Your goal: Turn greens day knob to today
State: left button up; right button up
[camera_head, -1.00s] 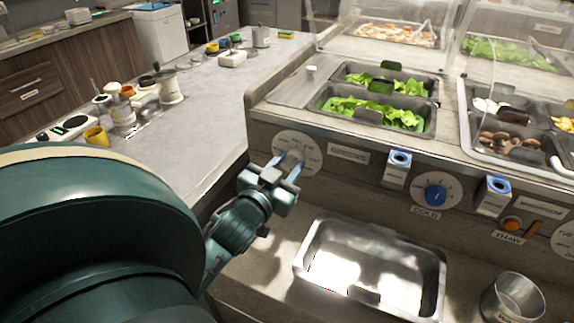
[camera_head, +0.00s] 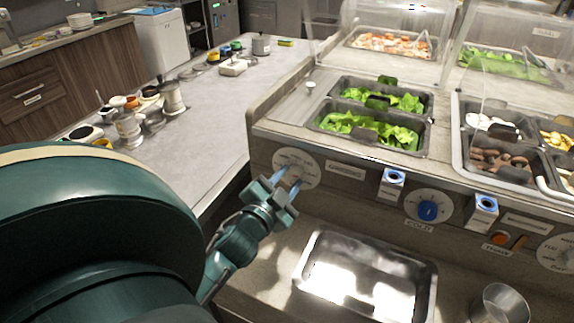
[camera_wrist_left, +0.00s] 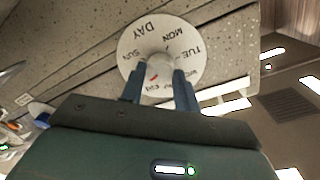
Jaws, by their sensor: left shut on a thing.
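The greens day dial (camera_head: 310,167) is a white disc on the counter's front panel, left of the GREENS label (camera_head: 345,172). In the left wrist view the dial (camera_wrist_left: 190,38) shows DAY, MON, TUE and SUN; other lettering is partly covered. The fingers hide the dial's lower part. My right gripper is not in view.
A COLD knob (camera_head: 428,210) and blue-topped fittings (camera_head: 392,180) line the panel to the right. A metal basin (camera_head: 310,290) lies below, with a steel cup (camera_head: 498,303) beside it. Pans of greens (camera_head: 370,130) stand above. A grey counter (camera_head: 215,100) with jars is at left.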

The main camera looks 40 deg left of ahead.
pick_arm(q)
jog(key=shift+r+m+p, duration=0.15)
jog(key=shift+m+p, duration=0.2)
jog(key=shift+m, duration=0.85)
jog(key=shift+m+p, duration=0.4)
jog(key=shift+m, duration=0.1)
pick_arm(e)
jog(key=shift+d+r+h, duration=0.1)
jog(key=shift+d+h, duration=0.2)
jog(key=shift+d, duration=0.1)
pick_arm(q)
jog(key=o, duration=1)
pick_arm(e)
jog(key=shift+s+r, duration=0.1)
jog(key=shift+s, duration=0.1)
